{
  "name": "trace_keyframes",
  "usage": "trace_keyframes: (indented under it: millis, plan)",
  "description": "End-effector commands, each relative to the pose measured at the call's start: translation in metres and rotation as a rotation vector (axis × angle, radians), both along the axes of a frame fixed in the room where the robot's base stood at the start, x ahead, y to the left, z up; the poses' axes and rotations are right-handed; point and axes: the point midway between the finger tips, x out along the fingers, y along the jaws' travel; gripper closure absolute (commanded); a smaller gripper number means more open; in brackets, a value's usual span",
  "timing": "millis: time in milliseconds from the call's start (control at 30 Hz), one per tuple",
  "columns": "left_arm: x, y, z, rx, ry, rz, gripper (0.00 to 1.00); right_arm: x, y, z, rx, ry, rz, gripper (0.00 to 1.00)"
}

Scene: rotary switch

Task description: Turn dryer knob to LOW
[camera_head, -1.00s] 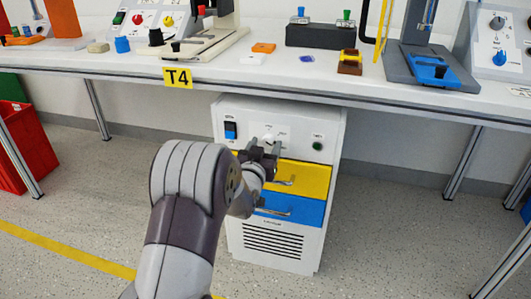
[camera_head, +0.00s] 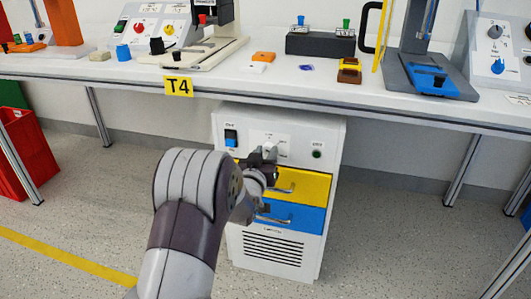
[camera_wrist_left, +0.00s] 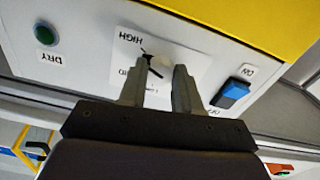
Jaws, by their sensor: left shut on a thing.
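The dryer (camera_head: 270,249) is a white cabinet under the table. The word HIGH (camera_wrist_left: 130,38) reads on the plate; other lettering is partly covered by the fingers. My left gripper (camera_wrist_left: 161,86) is shut on the knob, one finger on each side. In the head view the left gripper (camera_head: 264,154) covers part of the knob and plate. The exact setting of the pointer is hard to tell. My right gripper is not in view.
On the panel are a blue rocker switch (camera_head: 231,137) and a green DRY button (camera_head: 317,154). Below are a yellow drawer (camera_head: 309,184) and a blue drawer (camera_head: 307,218) with protruding handles. The T4 table (camera_head: 225,81) with several devices overhangs the dryer. Floor is clear to the right.

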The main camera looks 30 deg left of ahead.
Motion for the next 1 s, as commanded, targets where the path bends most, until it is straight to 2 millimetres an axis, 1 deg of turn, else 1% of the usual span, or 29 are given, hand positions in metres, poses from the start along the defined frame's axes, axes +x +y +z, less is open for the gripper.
trace_keyframes:
  millis: [33,1000]
  plan:
    - [0.000,0.000,0.001,-0.034,-0.004,-0.001,0.98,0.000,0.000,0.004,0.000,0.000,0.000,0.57]
    - [0.000,-0.002,0.002,-0.922,-0.215,0.000,0.98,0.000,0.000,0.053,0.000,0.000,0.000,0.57]
